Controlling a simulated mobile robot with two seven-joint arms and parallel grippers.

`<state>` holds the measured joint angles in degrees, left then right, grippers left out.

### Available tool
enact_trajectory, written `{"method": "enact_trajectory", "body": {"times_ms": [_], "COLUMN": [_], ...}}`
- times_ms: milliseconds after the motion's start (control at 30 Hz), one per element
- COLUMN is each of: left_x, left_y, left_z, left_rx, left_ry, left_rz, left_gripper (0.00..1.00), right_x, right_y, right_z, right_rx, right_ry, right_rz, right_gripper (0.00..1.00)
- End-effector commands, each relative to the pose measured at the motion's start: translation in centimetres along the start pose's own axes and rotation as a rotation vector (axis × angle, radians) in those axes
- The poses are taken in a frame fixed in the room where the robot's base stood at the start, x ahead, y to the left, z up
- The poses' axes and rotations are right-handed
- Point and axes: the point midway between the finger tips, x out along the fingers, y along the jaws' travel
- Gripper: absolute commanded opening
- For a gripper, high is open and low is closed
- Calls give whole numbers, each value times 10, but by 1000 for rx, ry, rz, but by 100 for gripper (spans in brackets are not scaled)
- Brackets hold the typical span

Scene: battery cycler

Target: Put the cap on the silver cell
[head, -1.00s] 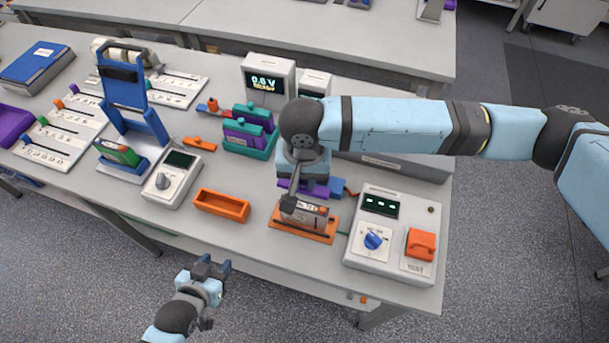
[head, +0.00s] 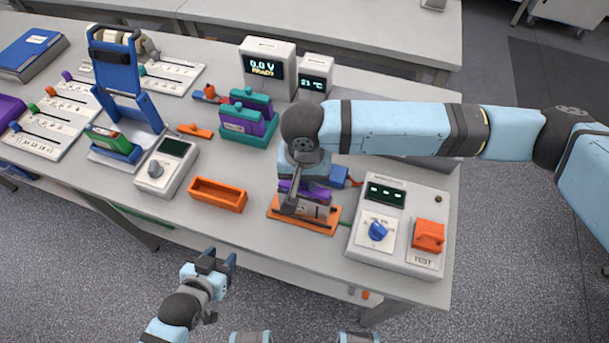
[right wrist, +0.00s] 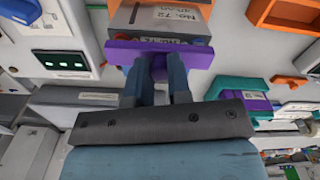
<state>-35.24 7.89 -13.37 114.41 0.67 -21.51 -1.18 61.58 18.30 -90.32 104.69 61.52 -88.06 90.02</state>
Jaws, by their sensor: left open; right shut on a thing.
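The silver cell (head: 318,211) lies in an orange holder (head: 311,228) near the bench's front edge. It also shows at the top of the right wrist view (right wrist: 150,18), with a label and terminals at its near end. My right gripper (right wrist: 160,72) is shut on the purple cap (right wrist: 190,56), which lies across the terminal end of the cell. In the head view the cap (head: 310,191) is partly hidden by my right gripper (head: 290,203). I cannot tell whether it is seated or just close. My left gripper (head: 208,262) is open and empty, off the bench's front.
A tester with a blue knob (head: 377,231) and an orange switch stands right of the holder. An empty orange tray (head: 218,195) lies to the left. A blue block (head: 339,176) and a teal rack (head: 247,130) stand behind. A grey meter (head: 166,167) is further left.

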Motion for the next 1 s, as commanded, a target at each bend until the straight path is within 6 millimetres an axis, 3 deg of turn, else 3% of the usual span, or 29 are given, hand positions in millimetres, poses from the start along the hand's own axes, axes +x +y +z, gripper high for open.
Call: {"method": "enact_trajectory", "body": {"times_ms": [367, 1000], "left_x": [0, -7], "left_y": [-2, 0], "left_z": [4, -9], "left_rx": [1, 0], "left_ry": [-8, -3], "left_rz": [-3, 0], "left_gripper": [45, 45], "right_x": [0, -1], "right_y": [0, 0], "right_z": [0, 0], "right_rx": [0, 0], "right_ry": [0, -1], "right_rz": [0, 0], "right_gripper": [0, 0]}}
